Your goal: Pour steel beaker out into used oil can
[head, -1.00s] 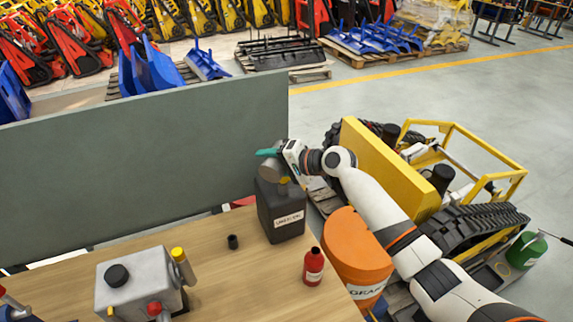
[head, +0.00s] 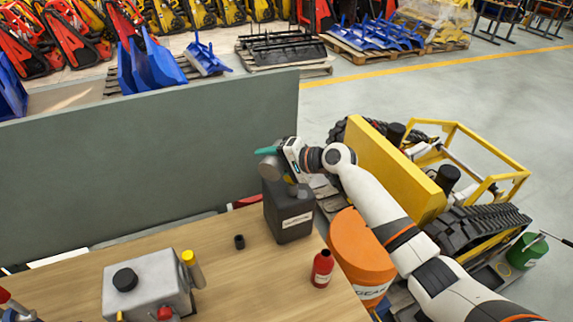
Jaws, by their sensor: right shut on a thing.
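My right gripper (head: 275,151), with teal fingertips, is shut on the steel beaker (head: 269,167). The beaker is held above the dark used oil can (head: 289,214), over the left part of its top. It looks tilted; its mouth and contents cannot be made out. The can stands upright at the back right of the wooden table, its white label facing me. A small yellowish part shows on the can's top, just right of the beaker. I cannot tell whether beaker and can touch. My left gripper is out of view.
A red bottle (head: 322,268) stands right of the can's front. A small black cup (head: 239,241) and a grey metal box (head: 147,290) stand to the left. A green-grey panel (head: 150,165) rises behind the table (head: 250,290). An orange drum (head: 361,252) is beside it.

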